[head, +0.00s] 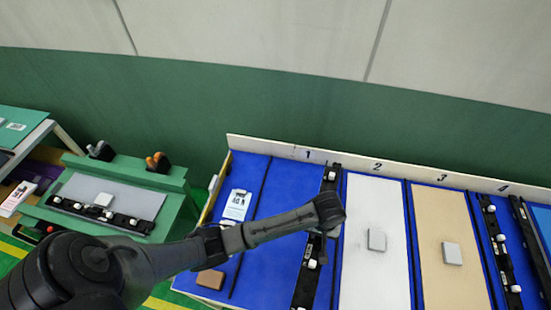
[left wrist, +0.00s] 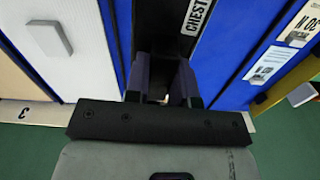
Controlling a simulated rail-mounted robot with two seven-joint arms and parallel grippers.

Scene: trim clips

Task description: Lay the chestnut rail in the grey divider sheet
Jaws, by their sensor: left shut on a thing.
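The chestnut rail (head: 311,268) is a long black strip with white clips, lying between the blue bay 1 and the whitish bay 2. Its label (left wrist: 197,17) reads "CHEST" in the left wrist view. My left gripper (head: 333,230) is over the rail's middle in the head view and is shut on it; the arm hides part of the rail. The fingers (left wrist: 162,88) show around the dark strip in the left wrist view. A grey sheet (head: 125,192) lies on a green stand at left, with a black clip strip along its front. My right gripper is not in view.
The board's back edge carries numbers 1 to 4. Bay 2's whitish panel (head: 371,285) and bay 3's tan panel (head: 440,290) each bear a grey block. A brown block (head: 210,279) lies in bay 1. Orange and black knobs (head: 157,161) stand behind the grey sheet.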

